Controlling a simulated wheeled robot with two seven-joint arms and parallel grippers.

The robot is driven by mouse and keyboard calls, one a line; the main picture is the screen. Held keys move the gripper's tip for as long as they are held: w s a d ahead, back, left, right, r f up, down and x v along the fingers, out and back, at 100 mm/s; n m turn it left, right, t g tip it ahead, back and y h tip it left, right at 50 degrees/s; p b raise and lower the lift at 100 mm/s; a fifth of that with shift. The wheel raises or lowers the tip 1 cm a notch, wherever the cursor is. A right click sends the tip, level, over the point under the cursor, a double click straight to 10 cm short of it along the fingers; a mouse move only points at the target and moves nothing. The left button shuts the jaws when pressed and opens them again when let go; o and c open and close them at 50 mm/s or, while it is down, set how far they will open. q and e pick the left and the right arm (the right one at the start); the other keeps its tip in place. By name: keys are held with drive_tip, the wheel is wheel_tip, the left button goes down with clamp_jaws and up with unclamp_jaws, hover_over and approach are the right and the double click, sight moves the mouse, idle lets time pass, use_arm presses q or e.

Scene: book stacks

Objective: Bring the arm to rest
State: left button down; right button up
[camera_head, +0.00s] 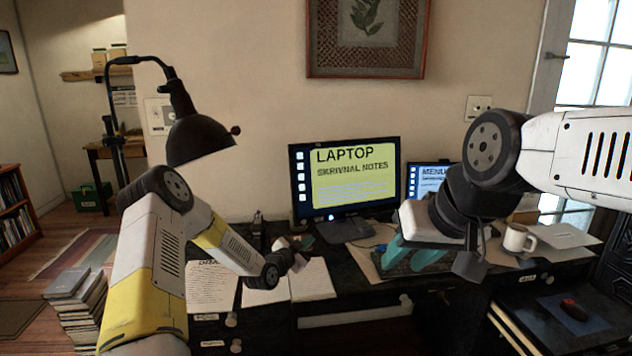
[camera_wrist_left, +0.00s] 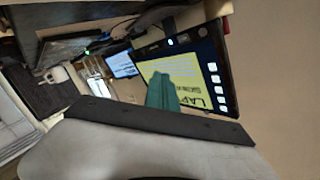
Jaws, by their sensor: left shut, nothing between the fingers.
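My left arm reaches in from the left in the head view, and its gripper (camera_head: 303,242) is small, partly hidden by its wrist, above the desk near the open papers. It is shut with nothing in it; its teal fingers (camera_wrist_left: 162,92) show together in the left wrist view, pointing toward the monitor. My right arm comes in from the right, bent downward. Its gripper (camera_head: 408,262) has two teal fingers spread apart over the desk, with nothing seen between them.
The dark desk holds a monitor (camera_head: 345,180), a smaller screen (camera_head: 428,178), open papers (camera_head: 312,280) and a white mug (camera_head: 518,239). A black lamp (camera_head: 198,137) stands behind my left arm. A book stack (camera_head: 78,298) stands on the floor at left.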

use_arm(q)
drive_tip(key=s+a+r+n+g+y, duration=0.2)
drive_tip(key=s+a+r+y, duration=0.15)
drive_tip(key=s+r, duration=0.55)
drive_tip(key=s+a+r+n+g+y, duration=0.25)
drive_tip(key=s+a+r, duration=0.35)
drive_tip(key=r, duration=0.5)
drive_tip(key=s+a+r+n+g, duration=0.1)
drive_tip(key=s+r+n+g, duration=0.1)
drive_tip(key=s, duration=1.3)
drive_tip(key=s+a+r+n+g, duration=0.1)
drive_tip(key=s+n, duration=0.4)
drive_tip(key=s, duration=1)
wheel_tip(320, 180, up, 3)
drive_tip(key=shift+s+f+g, duration=0.15)
drive_tip(key=shift+f+g, duration=0.05)
drive_tip(key=shift+g, duration=0.25)
